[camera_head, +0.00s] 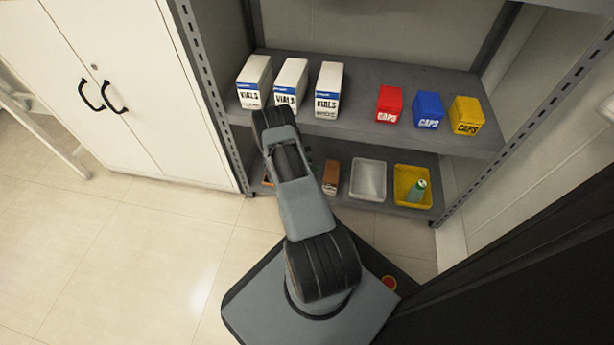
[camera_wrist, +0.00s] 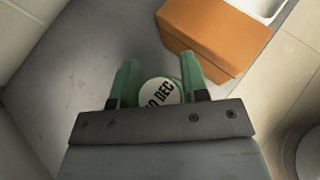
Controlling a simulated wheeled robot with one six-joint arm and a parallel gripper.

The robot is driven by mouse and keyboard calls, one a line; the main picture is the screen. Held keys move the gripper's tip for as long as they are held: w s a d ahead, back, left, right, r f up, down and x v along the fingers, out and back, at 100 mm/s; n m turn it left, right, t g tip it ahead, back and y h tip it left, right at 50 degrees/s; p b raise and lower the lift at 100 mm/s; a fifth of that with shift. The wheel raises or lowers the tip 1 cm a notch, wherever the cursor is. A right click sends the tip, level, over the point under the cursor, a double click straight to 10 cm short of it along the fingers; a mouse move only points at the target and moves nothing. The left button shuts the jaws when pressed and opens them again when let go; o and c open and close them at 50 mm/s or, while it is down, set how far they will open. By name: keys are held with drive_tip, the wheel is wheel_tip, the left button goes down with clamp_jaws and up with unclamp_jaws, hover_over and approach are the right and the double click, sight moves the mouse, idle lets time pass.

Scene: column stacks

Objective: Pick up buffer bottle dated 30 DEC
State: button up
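A green bottle with a round white top (camera_wrist: 160,93) shows between the fingers of my gripper (camera_wrist: 159,70) in the wrist view. The top reads "0 DEC" with its first part cut off by the gripper body. The two green fingers stand apart, one on each side of the top. Whether they press on the bottle cannot be told. The bottle's body is hidden beneath. In the head view my arm reaches to the shelves and covers this bottle and my gripper. Another green bottle (camera_head: 418,190) leans in a yellow bin (camera_head: 400,182); its date cannot be read.
An orange-brown box (camera_wrist: 212,38) lies close to the right finger; a brown box (camera_head: 330,177) and a white bin (camera_head: 368,179) show on the lower shelf. White vials boxes (camera_head: 328,90) and red, blue and yellow caps boxes (camera_head: 428,109) stand on the shelf above.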

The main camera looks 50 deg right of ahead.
clamp_jaws()
idle(0.3)
